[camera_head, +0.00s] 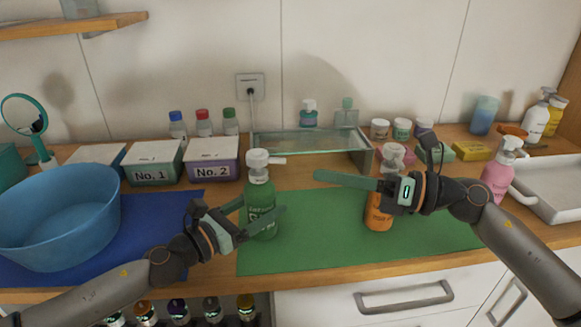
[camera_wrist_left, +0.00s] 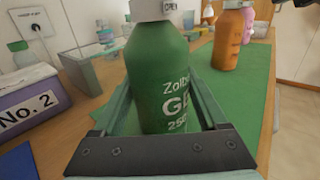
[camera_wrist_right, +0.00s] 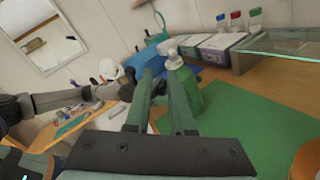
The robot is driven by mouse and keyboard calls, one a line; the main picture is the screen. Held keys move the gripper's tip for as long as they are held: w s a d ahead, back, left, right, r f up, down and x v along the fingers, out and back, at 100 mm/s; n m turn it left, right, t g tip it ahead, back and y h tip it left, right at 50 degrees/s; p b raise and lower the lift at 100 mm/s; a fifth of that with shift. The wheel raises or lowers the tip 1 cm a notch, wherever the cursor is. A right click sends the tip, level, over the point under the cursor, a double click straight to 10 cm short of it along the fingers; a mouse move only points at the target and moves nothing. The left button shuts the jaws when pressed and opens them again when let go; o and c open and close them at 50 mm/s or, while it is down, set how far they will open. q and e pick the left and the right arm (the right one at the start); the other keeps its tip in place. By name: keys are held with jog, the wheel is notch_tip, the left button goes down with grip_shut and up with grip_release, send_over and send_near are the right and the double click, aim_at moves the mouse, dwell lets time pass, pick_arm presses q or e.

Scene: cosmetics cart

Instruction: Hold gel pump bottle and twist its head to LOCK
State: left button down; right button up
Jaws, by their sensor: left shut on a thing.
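The green gel pump bottle (camera_head: 261,205) stands upright on the green mat (camera_head: 310,245), with its white pump head (camera_head: 258,160) on top and the nozzle pointing right in the head view. My left gripper (camera_head: 258,212) is shut around the bottle's body; the left wrist view shows the bottle (camera_wrist_left: 160,75) between both fingers. My right gripper (camera_head: 318,177) is open and empty, to the right of the pump head and apart from it. In the right wrist view the pump head (camera_wrist_right: 173,58) shows beyond the fingertips.
An orange pump bottle (camera_head: 378,213) stands behind my right gripper. A glass shelf (camera_head: 310,143) is behind the mat. Boxes No. 1 (camera_head: 152,163) and No. 2 (camera_head: 212,160) and a blue basin (camera_head: 60,220) are on the left. A pink spray bottle (camera_head: 497,175) and white tray (camera_head: 555,205) are right.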

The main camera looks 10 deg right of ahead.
aim_at(280, 161)
jog(key=m, duration=0.1)
jog(key=s+m, duration=0.1)
jog(key=m, duration=0.1)
jog(key=shift+s+d+m, duration=0.25)
jog(key=shift+s+m, duration=0.05)
grip_shut()
jog(key=shift+w+a+m+t, duration=0.1)
jog(key=shift+w+a+m, duration=0.7)
jog(key=shift+a+m, duration=0.55)
jog(key=shift+w+a+m+t, duration=0.1)
jog(key=shift+w+a+m, duration=0.7)
jog(key=shift+a+m, duration=0.55)
jog(key=shift+w+a+m+t, duration=0.1)
jog(key=shift+w+a+m, duration=0.85)
jog(key=shift+m, duration=0.65)
jog(key=shift+s+a, duration=0.1)
jog(key=shift+s, duration=0.05)
jog(key=shift+w+d, duration=0.25)
jog(key=shift+w, duration=0.5)
